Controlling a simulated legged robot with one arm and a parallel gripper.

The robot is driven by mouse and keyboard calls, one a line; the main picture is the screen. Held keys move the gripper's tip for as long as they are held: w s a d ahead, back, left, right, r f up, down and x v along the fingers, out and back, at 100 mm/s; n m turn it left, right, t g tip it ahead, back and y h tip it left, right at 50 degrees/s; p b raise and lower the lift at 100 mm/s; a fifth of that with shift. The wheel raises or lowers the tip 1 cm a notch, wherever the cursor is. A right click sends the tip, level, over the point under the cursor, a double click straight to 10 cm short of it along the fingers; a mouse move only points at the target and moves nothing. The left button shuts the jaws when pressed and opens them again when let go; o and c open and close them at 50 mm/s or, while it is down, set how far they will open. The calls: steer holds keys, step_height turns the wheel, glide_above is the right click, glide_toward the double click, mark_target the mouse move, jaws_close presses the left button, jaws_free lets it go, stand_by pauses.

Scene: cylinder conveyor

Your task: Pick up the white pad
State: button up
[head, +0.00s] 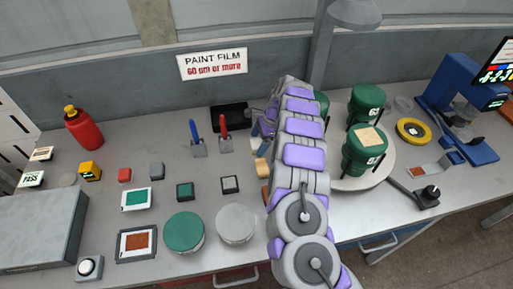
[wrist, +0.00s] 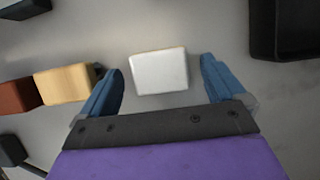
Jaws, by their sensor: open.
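The white pad (wrist: 160,71) is a small block with a pale top and a thin tan edge, lying on the grey table in the wrist view. My gripper (wrist: 162,72) is open, with one blue finger to the left of the pad and one to the right. There is a gap between each finger and the pad, and neither looks to be touching it.
A tan block (wrist: 68,83) and a red-brown block (wrist: 18,96) lie left of the left finger. A black tray (wrist: 285,30) is at the upper right. In the head view, green containers (head: 366,150) stand on a round platform (head: 378,176) right of my arm.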

mark_target(258, 143)
steer(key=shift+a+f, duration=0.15)
steer(key=shift+f, duration=0.25)
steer(key=shift+r, duration=0.1)
steer(key=c, duration=1.1)
steer(key=shift+r, duration=0.1)
step_height(258, 143, up, 10)
steer(key=p, duration=0.2)
